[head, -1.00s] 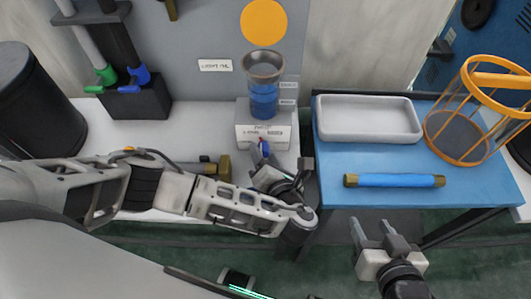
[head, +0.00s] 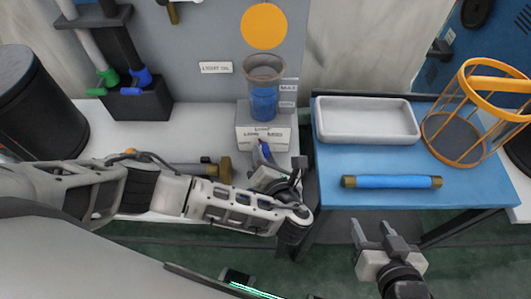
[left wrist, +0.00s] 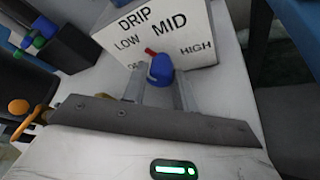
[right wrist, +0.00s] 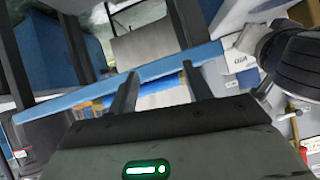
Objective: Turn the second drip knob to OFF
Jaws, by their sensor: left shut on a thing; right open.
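The blue drip knob (left wrist: 161,70) with a red pointer is on the front of a white box (left wrist: 190,25) marked DRIP, LOW, MID and HIGH; a partly hidden mark is at lower left. My left gripper (left wrist: 160,88) is shut on the knob, one finger on each side. In the head view the box (head: 278,143) stands under the oil cup, and the knob is mostly hidden by my left gripper (head: 264,160). My right gripper (head: 373,232) is open and empty before the blue table.
A glass cup of blue oil (head: 264,100) stands on the box. On the blue table (head: 470,190) are a white tray (head: 367,133), a blue rod (head: 392,182) and an orange wire basket (head: 470,120). Brass-ended bar (head: 222,170) lies behind my left arm.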

